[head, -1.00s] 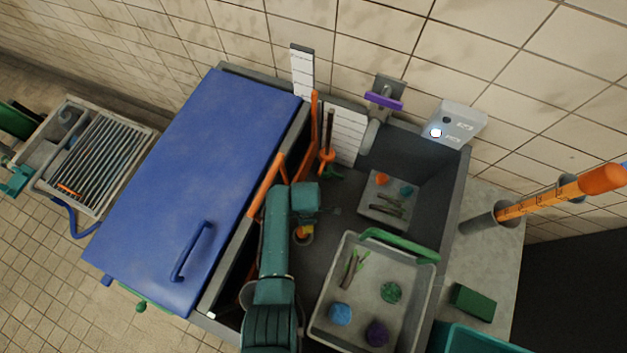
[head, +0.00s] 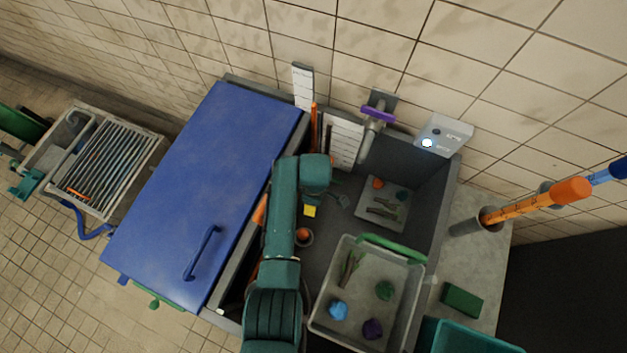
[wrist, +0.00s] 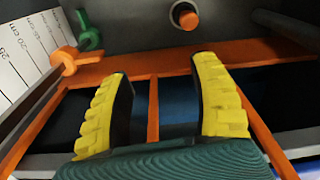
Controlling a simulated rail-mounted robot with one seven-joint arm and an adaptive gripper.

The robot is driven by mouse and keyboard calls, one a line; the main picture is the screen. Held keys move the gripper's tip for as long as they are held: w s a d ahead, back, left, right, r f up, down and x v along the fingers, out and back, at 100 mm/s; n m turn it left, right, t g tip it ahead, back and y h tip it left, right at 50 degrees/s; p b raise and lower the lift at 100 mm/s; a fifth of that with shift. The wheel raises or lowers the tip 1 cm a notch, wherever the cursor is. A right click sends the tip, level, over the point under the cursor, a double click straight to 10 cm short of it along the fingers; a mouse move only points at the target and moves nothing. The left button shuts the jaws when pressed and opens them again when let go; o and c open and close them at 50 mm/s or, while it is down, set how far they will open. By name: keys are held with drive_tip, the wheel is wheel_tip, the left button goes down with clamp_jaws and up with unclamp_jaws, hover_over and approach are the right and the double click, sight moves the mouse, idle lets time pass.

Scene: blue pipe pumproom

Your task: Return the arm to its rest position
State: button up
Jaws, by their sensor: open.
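My gripper (wrist: 162,80) is open in the wrist view, with its two yellow ribbed fingers apart and nothing held between them. Below the fingers lies an orange frame (wrist: 153,108) with dark openings. In the head view my teal arm reaches up from the bottom centre over the left part of the grey sink. Its forearm folds near the back of the sink. Only a small yellow piece of my gripper (head: 310,211) shows there, and the rest is hidden behind the arm.
A blue lid (head: 185,190) lies left of the arm. A grey tray (head: 335,290) with several small objects sits to the right, near a smaller tray (head: 372,211). A white scale board (head: 345,135), a purple-handled valve (head: 377,114) and a control box (head: 444,133) are at the wall.

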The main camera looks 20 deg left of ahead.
idle(0.4)
drive_tip(key=w+d+r+m+t, duration=0.2)
drive_tip(key=w+d+r+t, duration=0.2)
drive_tip(key=w+d+r, duration=0.45)
drive_tip(key=w+d+r+m+t, duration=0.2)
drive_tip(key=r+t, duration=0.1)
drive_tip(key=r, duration=0.7)
drive_tip(key=w+d+r+m+t, duration=0.2)
drive_tip(key=w+r+t, duration=0.15)
drive_tip(key=r, duration=0.65)
drive_tip(key=s+d+r+m+t, duration=0.1)
drive_tip(key=s+r+m+t, duration=0.35)
drive_tip(key=r, duration=0.65)
drive_tip(key=s+d+r+m+t, duration=0.1)
drive_tip(key=s+r+m+t, duration=0.4)
drive_tip(key=r, duration=0.6)
drive_tip(key=s+d+r+m+t, duration=0.1)
drive_tip(key=s+r+m+t, duration=0.15)
drive_tip(key=s+r, duration=0.65)
wheel_tip(320, 180, up, 20)
drive_tip(key=w+m+p, duration=0.1)
drive_tip(key=w+p, duration=0.1)
drive_tip(key=p, duration=1.6)
drive_tip(key=shift+w+d+h, duration=0.2)
drive_tip(key=shift+h, duration=0.2)
drive_tip(key=shift+f, duration=0.1)
